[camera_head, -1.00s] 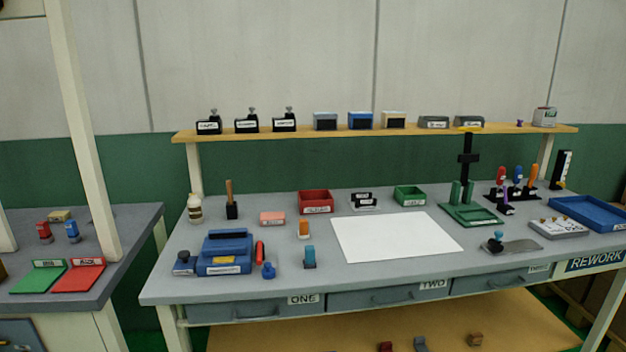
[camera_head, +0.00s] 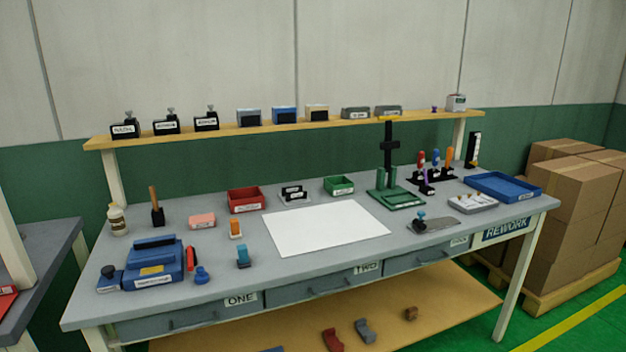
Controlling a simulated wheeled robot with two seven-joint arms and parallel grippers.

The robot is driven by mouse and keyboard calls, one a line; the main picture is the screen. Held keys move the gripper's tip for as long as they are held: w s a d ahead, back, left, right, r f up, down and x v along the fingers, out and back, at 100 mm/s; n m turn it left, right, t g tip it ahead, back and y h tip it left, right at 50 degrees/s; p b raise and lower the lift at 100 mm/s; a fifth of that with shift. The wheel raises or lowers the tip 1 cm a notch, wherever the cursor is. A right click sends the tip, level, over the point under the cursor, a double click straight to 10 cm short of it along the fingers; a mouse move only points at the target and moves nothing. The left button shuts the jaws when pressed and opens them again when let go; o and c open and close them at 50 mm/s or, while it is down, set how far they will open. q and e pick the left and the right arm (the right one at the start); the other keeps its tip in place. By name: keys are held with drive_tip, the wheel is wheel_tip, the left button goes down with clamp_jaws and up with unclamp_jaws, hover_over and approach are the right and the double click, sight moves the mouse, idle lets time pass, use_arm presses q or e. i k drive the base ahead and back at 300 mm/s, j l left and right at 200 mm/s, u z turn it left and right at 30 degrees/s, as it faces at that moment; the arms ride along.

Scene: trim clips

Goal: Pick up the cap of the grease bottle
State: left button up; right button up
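A small whitish bottle (camera_head: 118,222) with a label stands upright at the back left corner of the workbench. It may be the grease bottle, but its label is too small to read. Its top is pale, and I cannot tell a separate cap from it. Neither of my grippers is in view.
The grey workbench (camera_head: 235,302) has a white sheet (camera_head: 325,228) in its middle. A blue machine (camera_head: 153,265) stands at the front left, a red bin (camera_head: 244,200) behind. A blue tray (camera_head: 502,187) is at the right end. Cardboard boxes (camera_head: 570,205) stand right of the bench.

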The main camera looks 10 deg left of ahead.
sight(201, 276)
drive_tip(key=u, duration=1.35)
